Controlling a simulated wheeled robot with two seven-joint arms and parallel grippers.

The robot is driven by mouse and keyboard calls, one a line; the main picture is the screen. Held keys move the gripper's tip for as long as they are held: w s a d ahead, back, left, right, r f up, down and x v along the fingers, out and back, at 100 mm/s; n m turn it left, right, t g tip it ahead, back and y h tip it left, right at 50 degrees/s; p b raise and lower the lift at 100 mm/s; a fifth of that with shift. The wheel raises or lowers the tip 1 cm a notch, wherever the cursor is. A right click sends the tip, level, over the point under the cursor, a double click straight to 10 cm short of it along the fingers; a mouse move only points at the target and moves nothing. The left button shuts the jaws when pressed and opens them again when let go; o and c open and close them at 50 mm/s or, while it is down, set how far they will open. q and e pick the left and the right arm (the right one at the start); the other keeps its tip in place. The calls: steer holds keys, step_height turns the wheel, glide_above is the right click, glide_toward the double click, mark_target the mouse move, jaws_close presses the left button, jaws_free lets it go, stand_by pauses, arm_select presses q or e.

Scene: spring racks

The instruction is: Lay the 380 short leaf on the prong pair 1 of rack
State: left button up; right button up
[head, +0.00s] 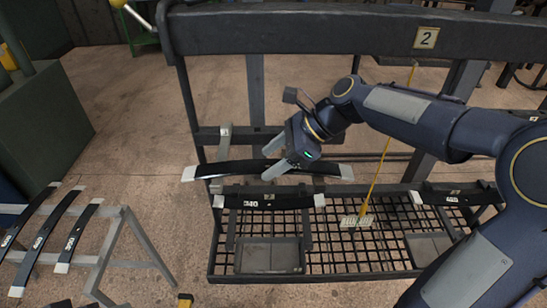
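A dark curved leaf with pale ends (225,169) lies level across the left part of the rack (300,32); its number cannot be read. My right gripper (266,165) is at the middle of this leaf. Its two fingers are spread apart, one beyond the leaf and one overlapping its near side. A pale upright prong (225,140) marked 1 stands behind the leaf's left part. The other prong of that pair is hidden by my gripper and arm. Whether the leaf rests fully on the prongs cannot be told. My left gripper is not in view.
A second leaf (300,202), marked 340 or similar, lies just below and nearer. Another leaf (450,197) lies at the rack's right. A grey stand (115,228) at left holds several leaves (77,238).

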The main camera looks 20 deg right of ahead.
steer(key=shift+o, duration=0.4)
steer(key=shift+f, duration=0.2)
steer(key=shift+b+v, duration=0.45)
steer(key=shift+v, duration=3.6)
steer(key=s+f+n+t+h+b, duration=0.1)
steer(key=s+f+n+h, duration=0.1)
steer(key=s+f+n, duration=0.5)
steer(key=s+f+n+t+h+b, duration=0.1)
steer(key=s+f+n+t+h, duration=0.1)
steer(key=s+f+n, duration=0.6)
steer(key=s+n, duration=0.4)
steer(key=s, duration=0.1)
steer(key=shift+d+n+h, duration=0.3)
steer(key=shift+d+h, duration=0.1)
